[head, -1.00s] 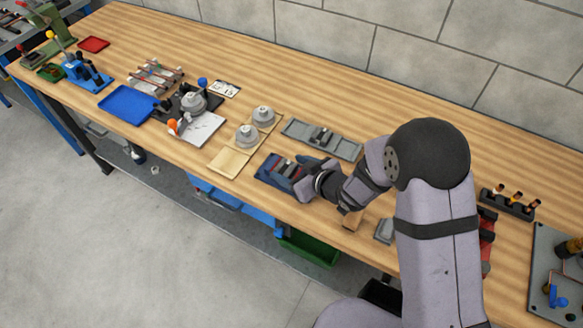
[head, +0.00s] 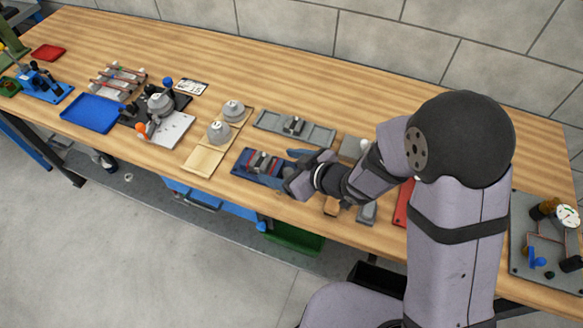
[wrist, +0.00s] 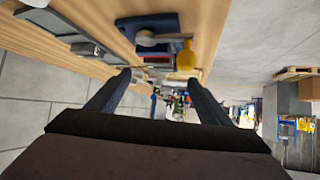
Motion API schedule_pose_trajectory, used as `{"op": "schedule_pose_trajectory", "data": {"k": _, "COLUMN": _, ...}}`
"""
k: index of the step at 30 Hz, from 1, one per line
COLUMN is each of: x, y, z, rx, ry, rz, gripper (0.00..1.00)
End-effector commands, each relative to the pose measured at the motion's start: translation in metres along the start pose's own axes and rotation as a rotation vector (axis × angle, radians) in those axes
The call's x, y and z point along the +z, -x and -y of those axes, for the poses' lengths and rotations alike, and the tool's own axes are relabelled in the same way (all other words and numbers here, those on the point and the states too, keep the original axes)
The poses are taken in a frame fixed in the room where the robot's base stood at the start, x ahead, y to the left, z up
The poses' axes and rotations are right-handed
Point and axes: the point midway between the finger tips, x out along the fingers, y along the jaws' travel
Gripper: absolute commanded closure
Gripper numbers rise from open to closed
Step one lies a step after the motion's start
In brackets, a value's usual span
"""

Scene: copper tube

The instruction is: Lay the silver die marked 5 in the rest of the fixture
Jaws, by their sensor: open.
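Silver round dies with knobs show in the head view. One die (head: 219,132) and another die (head: 232,110) sit on a pale wooden board (head: 199,161). A similar silver round piece (head: 159,105) sits on a dark fixture (head: 184,101) with a pale plate to their left. The numbers are too small to read, so I cannot tell which is marked 5. I cannot make out the fixture's rest. My gripper (head: 298,169) is open at the right end of a blue tray, well right of the dies. Its empty fingers show in the wrist view (wrist: 159,82).
The blue tray (head: 241,169) holds several tools and also shows in the wrist view (wrist: 127,27). A grey tray (head: 318,137) lies behind it. A flat blue tray (head: 88,113) is at the left.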

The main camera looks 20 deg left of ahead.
Motion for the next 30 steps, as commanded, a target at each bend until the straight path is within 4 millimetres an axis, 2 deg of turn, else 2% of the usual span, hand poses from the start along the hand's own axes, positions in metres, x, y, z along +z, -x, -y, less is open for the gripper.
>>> {"op": "schedule_pose_trajectory", "data": {"k": 4, "x": -0.001, "y": 0.021, "z": -0.001, "rx": 0.004, "ry": -0.001, "rz": -0.003, "gripper": 0.27}}
{"op": "schedule_pose_trajectory", "data": {"k": 10, "x": -0.001, "y": 0.037, "z": -0.001, "rx": 0.003, "ry": -0.002, "rz": -0.002, "gripper": 0.27}}
{"op": "schedule_pose_trajectory", "data": {"k": 30, "x": 0.0, "y": 0.044, "z": -0.004, "rx": 0.013, "ry": -0.007, "rz": 0.005, "gripper": 0.27}}
